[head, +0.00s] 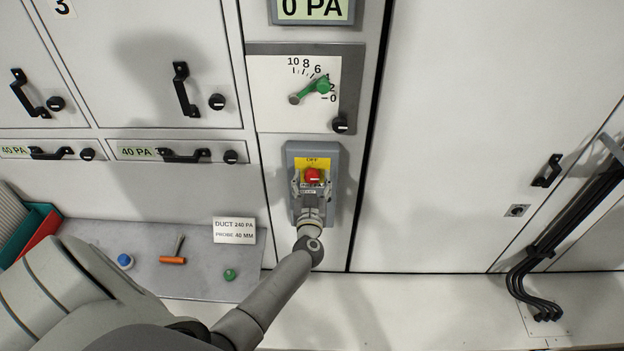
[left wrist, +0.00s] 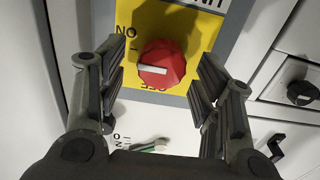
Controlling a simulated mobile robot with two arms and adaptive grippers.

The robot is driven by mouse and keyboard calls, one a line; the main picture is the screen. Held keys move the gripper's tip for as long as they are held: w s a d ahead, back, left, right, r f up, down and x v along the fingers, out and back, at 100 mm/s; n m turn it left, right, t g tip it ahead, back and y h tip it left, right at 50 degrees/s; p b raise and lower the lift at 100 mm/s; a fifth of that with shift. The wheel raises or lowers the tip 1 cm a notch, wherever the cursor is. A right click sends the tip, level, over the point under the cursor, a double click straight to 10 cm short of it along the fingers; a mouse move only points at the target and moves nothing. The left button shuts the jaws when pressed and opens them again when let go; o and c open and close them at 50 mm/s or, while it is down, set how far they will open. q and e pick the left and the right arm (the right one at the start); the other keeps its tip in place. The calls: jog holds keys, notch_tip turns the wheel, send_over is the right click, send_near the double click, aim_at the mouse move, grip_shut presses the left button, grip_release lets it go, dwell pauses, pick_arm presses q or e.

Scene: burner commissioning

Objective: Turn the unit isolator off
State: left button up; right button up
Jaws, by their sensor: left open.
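The unit isolator is a red rotary knob (head: 313,176) on a yellow plate (head: 296,163) with OFF printed above it, set in a grey box on the cabinet front. In the left wrist view the picture is upside down: the red knob (left wrist: 162,63) has a white pointer bar aimed left, on the side of the ON mark, with OFF below the knob. My left gripper (head: 312,187) is open in front of the knob; in the left wrist view its fingers (left wrist: 160,85) stand on either side of the knob with gaps showing. My right gripper is not in view.
Above the isolator is a gauge panel (head: 268,82) with a green-tipped lever (head: 310,90). Left are drawers and doors with black handles (head: 185,88). A grey shelf (head: 190,268) holds a blue knob (head: 125,261), an orange-handled tool (head: 173,260) and a green knob (head: 230,274). Black cables (head: 545,245) run right.

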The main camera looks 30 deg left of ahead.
pick_arm(q)
jog(key=shift+w+a, duration=0.35)
jog(key=shift+w, duration=0.15)
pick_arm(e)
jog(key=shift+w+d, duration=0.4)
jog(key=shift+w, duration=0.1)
pick_arm(q)
jog(key=c, duration=1)
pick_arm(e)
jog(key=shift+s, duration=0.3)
